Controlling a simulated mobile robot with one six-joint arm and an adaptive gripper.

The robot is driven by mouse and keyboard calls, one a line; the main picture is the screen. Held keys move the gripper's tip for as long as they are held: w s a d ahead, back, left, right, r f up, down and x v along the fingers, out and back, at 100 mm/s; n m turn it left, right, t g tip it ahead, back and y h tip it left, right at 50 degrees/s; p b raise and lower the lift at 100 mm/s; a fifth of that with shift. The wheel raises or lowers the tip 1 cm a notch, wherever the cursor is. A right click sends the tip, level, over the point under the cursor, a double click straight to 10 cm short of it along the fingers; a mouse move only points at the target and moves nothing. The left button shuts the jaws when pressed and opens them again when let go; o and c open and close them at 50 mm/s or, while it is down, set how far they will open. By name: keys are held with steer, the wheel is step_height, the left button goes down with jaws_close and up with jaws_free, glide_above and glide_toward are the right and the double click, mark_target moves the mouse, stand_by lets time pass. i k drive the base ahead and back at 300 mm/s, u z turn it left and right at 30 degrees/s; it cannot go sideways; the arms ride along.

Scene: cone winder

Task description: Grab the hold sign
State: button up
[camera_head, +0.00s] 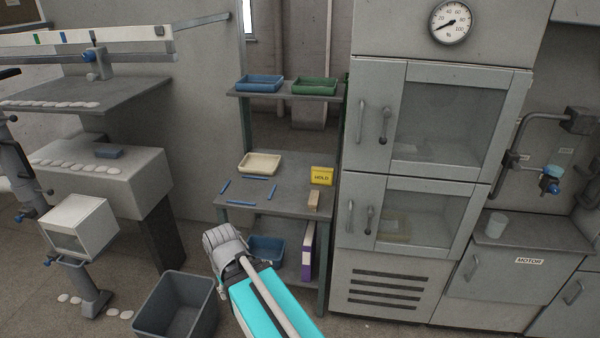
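The hold sign (321,176) is a small yellow block with dark lettering that reads HOLD. It stands upright at the right end of the grey shelf's middle board, beside the tall cabinet. My arm reaches up from the bottom of the picture, with a cyan link and a grey rounded end (226,244) in front of the lower shelf. This end is below and left of the sign and apart from it. The fingers cannot be made out, and nothing held is visible.
On the same grey shelf (243,197) are a cream tray (260,163), several blue strips and a small tan block (313,200) just in front of the sign. Blue (259,84) and green (314,86) trays sit above. A grey bin (176,305) stands on the floor.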

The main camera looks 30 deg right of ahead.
mark_target(320, 175)
steer(key=z, duration=0.2)
steer(key=i, duration=1.35)
steer(key=z, duration=0.65)
steer(key=k, duration=0.95)
steer(key=z, duration=0.15)
steer(key=i, duration=0.6)
